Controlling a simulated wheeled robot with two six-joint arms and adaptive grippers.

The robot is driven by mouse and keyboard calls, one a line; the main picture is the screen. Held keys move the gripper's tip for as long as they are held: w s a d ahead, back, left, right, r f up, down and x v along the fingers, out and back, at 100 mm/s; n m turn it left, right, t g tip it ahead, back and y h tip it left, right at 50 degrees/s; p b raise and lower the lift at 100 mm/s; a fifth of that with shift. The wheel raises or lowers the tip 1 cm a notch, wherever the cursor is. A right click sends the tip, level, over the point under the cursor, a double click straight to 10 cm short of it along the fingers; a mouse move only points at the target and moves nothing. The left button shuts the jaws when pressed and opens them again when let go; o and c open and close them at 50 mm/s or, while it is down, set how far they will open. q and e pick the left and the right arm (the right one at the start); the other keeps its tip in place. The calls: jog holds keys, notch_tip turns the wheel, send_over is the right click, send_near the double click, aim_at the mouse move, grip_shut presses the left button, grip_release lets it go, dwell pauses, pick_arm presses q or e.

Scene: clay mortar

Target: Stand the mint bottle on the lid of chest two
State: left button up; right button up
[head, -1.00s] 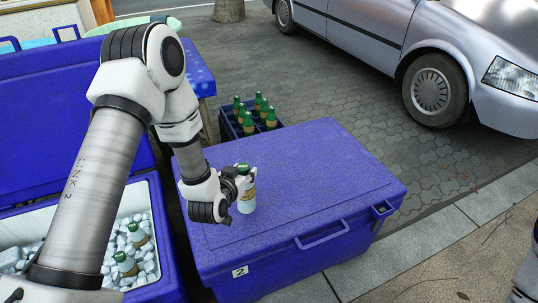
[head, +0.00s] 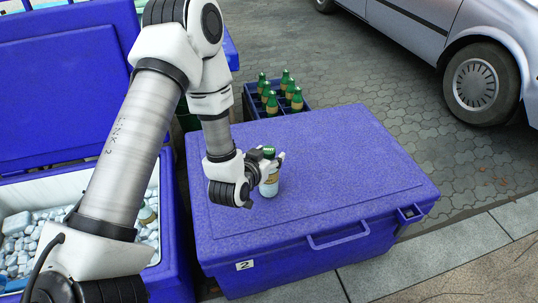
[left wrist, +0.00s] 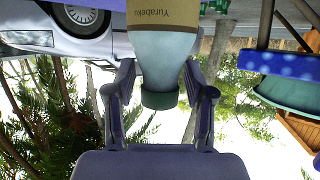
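The mint bottle (head: 269,184), pale with a green cap and a tan label, is upright over the left part of the lid of chest two (head: 340,160). Its base appears to be at the lid surface, but I cannot tell for sure that it touches. Chest two is blue, shut, and carries a "2" label on its front. My left gripper (head: 266,165) has its fingers closed around the bottle's upper part. In the left wrist view the bottle (left wrist: 165,45) appears upside down between both fingertips, which seem to touch its sides. My right gripper is out of view.
An open blue chest (head: 172,250) with ice and at least one bottle stands at left, partly behind my left arm. A crate (head: 250,103) of green-capped bottles stands behind chest two. A silver car (head: 440,35) is parked beyond. The lid's right side is clear.

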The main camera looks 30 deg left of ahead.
pick_arm(q)
jog(key=shift+r, duration=0.1)
jog(key=shift+r, duration=0.15)
jog(key=p+v, duration=0.1)
jog(key=v, duration=0.3)
jog(key=shift+s+r, duration=0.1)
jog(key=shift+s, duration=0.05)
jog(key=p+v, duration=0.8)
jog(key=p, duration=0.3)
jog(key=s+d+f+g+h, duration=0.1)
jog(key=s+d+f+g, duration=0.2)
jog(key=s+f+g, duration=0.3)
jog(key=s+d+f+m+g+h, duration=0.1)
jog(key=s+d+f+g, duration=0.2)
jog(key=s+f+g, duration=0.4)
jog(key=s+f, duration=0.1)
jog(key=s, duration=0.3)
jog(key=shift+d+f, duration=0.3)
jog(key=shift+s, duration=0.2)
